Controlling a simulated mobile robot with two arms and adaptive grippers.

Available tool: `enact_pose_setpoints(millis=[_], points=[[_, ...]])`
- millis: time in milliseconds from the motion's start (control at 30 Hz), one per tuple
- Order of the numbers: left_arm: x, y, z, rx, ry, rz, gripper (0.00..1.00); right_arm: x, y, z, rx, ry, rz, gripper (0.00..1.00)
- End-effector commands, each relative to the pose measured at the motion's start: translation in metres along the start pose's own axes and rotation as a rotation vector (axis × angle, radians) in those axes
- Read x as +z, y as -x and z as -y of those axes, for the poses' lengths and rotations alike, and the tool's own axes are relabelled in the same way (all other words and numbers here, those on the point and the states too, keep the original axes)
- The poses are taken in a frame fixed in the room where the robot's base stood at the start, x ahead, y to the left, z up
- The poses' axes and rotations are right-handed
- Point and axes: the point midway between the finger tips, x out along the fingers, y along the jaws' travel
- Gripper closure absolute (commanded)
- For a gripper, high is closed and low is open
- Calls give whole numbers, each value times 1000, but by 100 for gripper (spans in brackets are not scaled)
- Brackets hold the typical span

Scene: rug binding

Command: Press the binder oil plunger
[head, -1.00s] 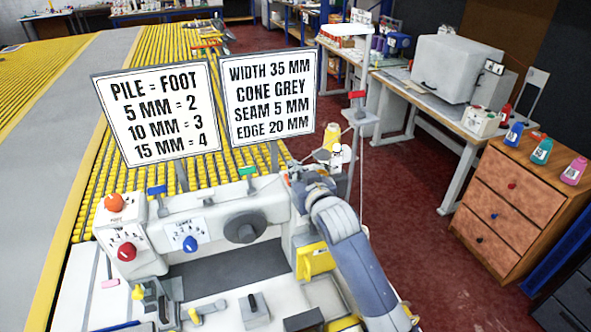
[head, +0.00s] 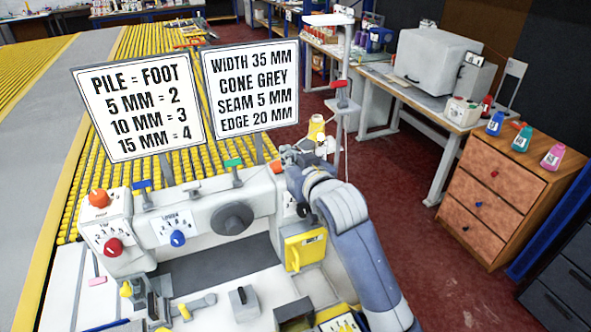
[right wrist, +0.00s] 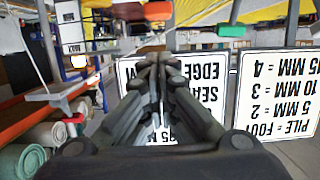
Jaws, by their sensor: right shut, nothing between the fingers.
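My right gripper (head: 290,154) is at the top right end of the white binder machine (head: 196,207) in the head view. Its fingers are closed together and empty, pointing toward the signs in the right wrist view (right wrist: 160,60). I cannot make out the oil plunger for certain. A red-and-dark piece (right wrist: 150,11) shows beyond the fingertips in the right wrist view, apart from them in the picture. A green-topped lever (head: 232,163) stands on the machine's top, left of the gripper. My forearm hides part of the machine's right end. My left gripper is not in view.
Two signs (head: 140,105) stand behind the machine. A yellow cone (head: 316,128) and a thin stand (head: 340,100) are close behind my right gripper. A yellow box (head: 305,248) is on the machine's right end. Wooden drawers (head: 490,200) stand right; red floor lies between.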

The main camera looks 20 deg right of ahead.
Motion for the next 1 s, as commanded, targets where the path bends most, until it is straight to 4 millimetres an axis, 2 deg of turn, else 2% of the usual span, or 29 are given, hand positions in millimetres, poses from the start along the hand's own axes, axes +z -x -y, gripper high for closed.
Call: enact_pose_setpoints(millis=[100, 333, 600, 1000], points=[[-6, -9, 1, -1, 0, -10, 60, 1, 18, 0, -1, 0, -4, 100], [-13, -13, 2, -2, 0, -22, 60, -1, 38, 0, 0, 0, -3, 100], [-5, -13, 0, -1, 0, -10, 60, -2, 41, 0, 0, 0, -3, 100], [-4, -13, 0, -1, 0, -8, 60, -2, 41, 0, 0, 0, -3, 100]])
